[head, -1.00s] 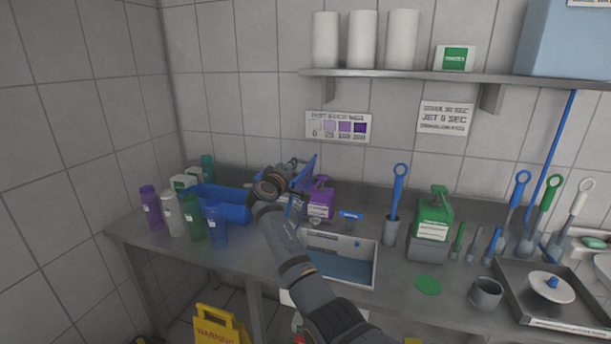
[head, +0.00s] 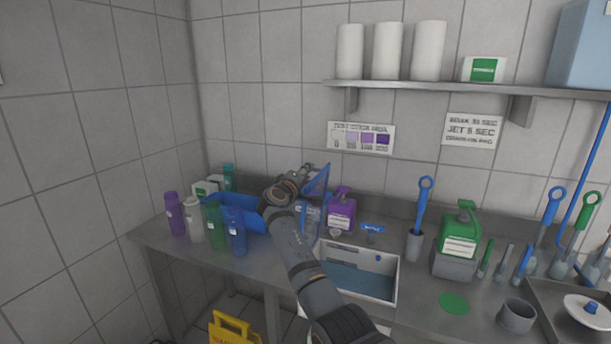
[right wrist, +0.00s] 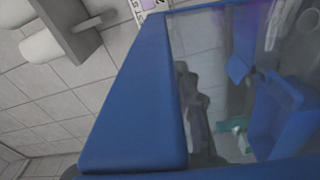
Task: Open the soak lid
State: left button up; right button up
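The soak lid (head: 318,181), a clear panel in a blue frame, stands raised and tilted above a clear container (head: 307,216) left of the purple jug. In the right wrist view the lid's blue frame (right wrist: 140,105) is very close and fills the middle, with the counter items showing through its panel. My right gripper (head: 306,172) is at the lid, beside its upper left part. Its fingers are mostly hidden behind my wrist, and I cannot tell if they touch the lid. My left gripper is not in view.
Several bottles, including a blue one (head: 237,232), stand left by a blue tray (head: 222,201). The purple jug (head: 341,212) is close right of the lid. An open sink basin (head: 358,280) lies in front. A shelf (head: 430,87) hangs above; the wall is behind.

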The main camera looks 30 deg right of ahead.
jog(key=shift+s+a+f, duration=0.1)
jog(key=shift+a, duration=0.05)
jog(key=v, duration=1.1)
jog(key=shift+s+a, duration=0.2)
jog(key=shift+a, duration=0.05)
